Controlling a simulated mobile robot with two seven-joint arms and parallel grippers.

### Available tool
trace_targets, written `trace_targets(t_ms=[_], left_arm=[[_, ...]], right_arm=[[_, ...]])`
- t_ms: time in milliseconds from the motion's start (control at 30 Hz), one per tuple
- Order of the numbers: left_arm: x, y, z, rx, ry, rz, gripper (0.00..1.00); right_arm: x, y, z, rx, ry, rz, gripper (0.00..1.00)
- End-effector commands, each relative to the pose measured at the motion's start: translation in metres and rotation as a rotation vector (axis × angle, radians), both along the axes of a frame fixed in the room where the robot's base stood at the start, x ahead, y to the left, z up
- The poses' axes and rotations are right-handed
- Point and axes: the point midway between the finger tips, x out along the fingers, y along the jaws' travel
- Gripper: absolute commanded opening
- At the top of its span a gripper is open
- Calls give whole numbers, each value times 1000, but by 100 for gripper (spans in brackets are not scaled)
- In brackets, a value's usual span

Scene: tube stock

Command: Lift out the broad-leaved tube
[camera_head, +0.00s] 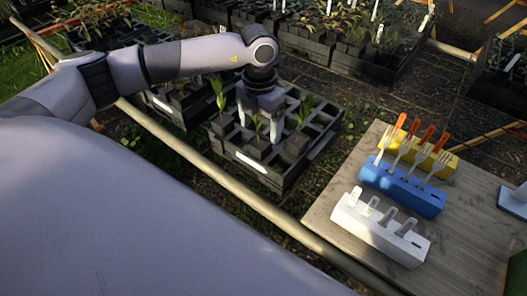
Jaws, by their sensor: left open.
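A dark tray (279,184) of square cells holds a few planted tubes and several empty cells. One tube at its left has a tall green plant (219,92). A front tube (257,148) has a small seedling (257,124). A tube to the right (296,143) has an upright leafy plant (304,108). I cannot tell for sure which is the broad-leaved one. My left gripper (261,122) points down over the tray, among these plants, with its fingers apart. Nothing shows held in it; the fingertips are partly hidden. My right gripper is not in view.
A wooden table (462,240) at right carries a white block (380,229) with clear pieces, a blue block (402,187) with forks, and a yellow block (440,161). A long pole (215,175) runs in front of the tray. More plant trays (305,45) stand behind.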

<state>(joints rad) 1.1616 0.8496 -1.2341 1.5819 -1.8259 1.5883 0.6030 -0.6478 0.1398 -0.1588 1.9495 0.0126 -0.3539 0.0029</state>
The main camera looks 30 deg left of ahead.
Motion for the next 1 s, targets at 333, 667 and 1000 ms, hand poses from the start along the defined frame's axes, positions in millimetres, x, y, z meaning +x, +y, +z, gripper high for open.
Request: trace_targets(t_ms=[333, 667, 1000], left_arm=[[3, 6, -36, 15, 3, 5, 82], [4, 6, -69, 13, -1, 3, 82], [4, 6, -69, 13, -1, 3, 27]], right_arm=[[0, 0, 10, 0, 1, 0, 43], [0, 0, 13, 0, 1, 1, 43], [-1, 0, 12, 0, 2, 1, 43]])
